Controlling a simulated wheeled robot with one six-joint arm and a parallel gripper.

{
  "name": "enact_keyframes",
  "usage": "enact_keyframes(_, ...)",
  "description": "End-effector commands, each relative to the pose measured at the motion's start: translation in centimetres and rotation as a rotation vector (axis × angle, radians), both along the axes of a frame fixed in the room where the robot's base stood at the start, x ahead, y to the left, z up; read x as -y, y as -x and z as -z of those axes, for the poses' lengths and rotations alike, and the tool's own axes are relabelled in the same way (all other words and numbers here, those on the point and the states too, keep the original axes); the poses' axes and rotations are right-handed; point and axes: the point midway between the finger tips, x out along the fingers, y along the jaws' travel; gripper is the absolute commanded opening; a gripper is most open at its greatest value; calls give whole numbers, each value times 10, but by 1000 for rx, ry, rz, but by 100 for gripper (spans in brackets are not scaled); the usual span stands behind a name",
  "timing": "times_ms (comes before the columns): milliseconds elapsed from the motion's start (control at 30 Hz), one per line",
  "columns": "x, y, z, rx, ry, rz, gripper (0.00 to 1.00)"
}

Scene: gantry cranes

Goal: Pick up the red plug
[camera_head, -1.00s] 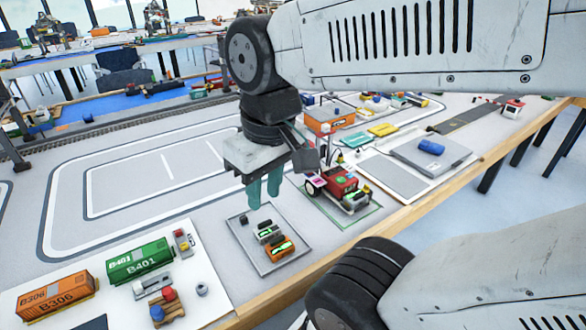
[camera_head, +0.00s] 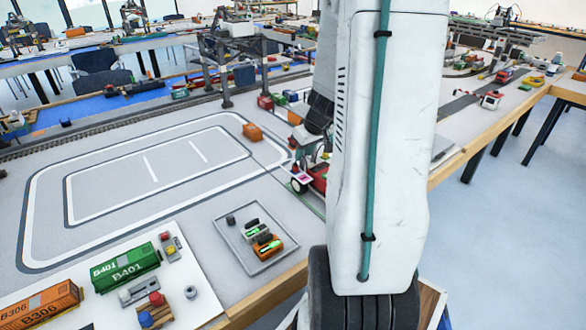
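A small red plug (camera_head: 156,298) sits at the wooden block (camera_head: 180,312) on the white board at the lower left. A blue plug (camera_head: 146,319) is just in front of it. My gripper cannot be seen: my upright white arm link fills the middle right of the view and hides the arm's far end. A dark part of my arm shows at the link's left edge, well up and to the right of the red plug. Nothing of mine is seen touching the plug.
A green container (camera_head: 125,268) and an orange container (camera_head: 42,304) stand left of the block. A grey ring-shaped part (camera_head: 191,292) is beside it. A grey tray (camera_head: 228,244) with small blocks lies to the right. The printed track area (camera_head: 110,190) behind is mostly clear.

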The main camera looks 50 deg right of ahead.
Motion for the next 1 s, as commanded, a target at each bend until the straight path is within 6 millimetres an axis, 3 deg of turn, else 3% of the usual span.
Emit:
enact_keyframes(433,1,-27,54,-2,-3,-2,27)
enact_keyframes(767,2,-29,59,-1,0,-2,27)
enact_keyframes(867,2,-29,59,-1,0,-2,0)
enact_keyframes(1000,2,-29,59,-1,-1,-1,0)
